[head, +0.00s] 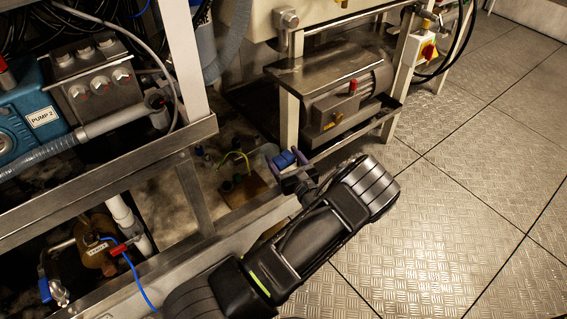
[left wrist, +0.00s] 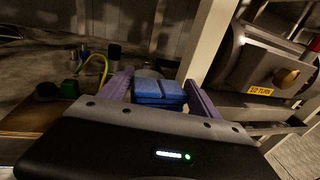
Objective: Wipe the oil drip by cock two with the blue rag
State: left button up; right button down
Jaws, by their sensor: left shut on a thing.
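My left gripper (head: 287,168) is shut on the blue rag (head: 285,158), which looks like a folded blue block. In the left wrist view the rag (left wrist: 160,91) sits between the purple fingers of the left gripper (left wrist: 160,98). The gripper is at the edge of the floor recess, in front of the grey motor. A valve with a red handle (head: 121,249) and a brass-coloured body with a small tag is low at the left; I cannot read which cock it is. I cannot make out an oil drip. My right gripper is not in view.
A brown board (head: 246,190) with a green-yellow wire lies just left of the gripper. A metal frame (head: 195,190) stands between it and the red-handled valve. The blue pump (head: 25,115), labelled PUMP 2, and the grey motor (head: 345,105) flank the recess. Tread-plate floor (head: 470,190) is clear at right.

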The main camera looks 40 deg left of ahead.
aim_at(283, 157)
pick_arm(q)
notch_tip(283, 157, up, 4)
jog(key=shift+r+p, duration=0.25)
jog(key=shift+p, duration=0.35)
jog(key=w+d+r+m+t+h, duration=0.2)
jog(key=d+r+t, duration=0.1)
jog(key=d+r, duration=0.4)
jog(key=w+d+r+m+t+h, duration=0.2)
jog(key=d+r, duration=0.3)
jog(key=r, duration=0.3)
jog(key=s+d+r+m+t+h, duration=0.2)
jog(key=d+r+m+h, duration=0.3)
jog(key=d+r, duration=0.3)
jog(key=d+t+h, duration=0.1)
jog(key=d, duration=0.3)
jog(key=shift+s+d+r, duration=0.2)
jog(key=shift+s+r, duration=0.05)
jog(key=shift+r, duration=0.05)
jog(key=shift+a, duration=0.1)
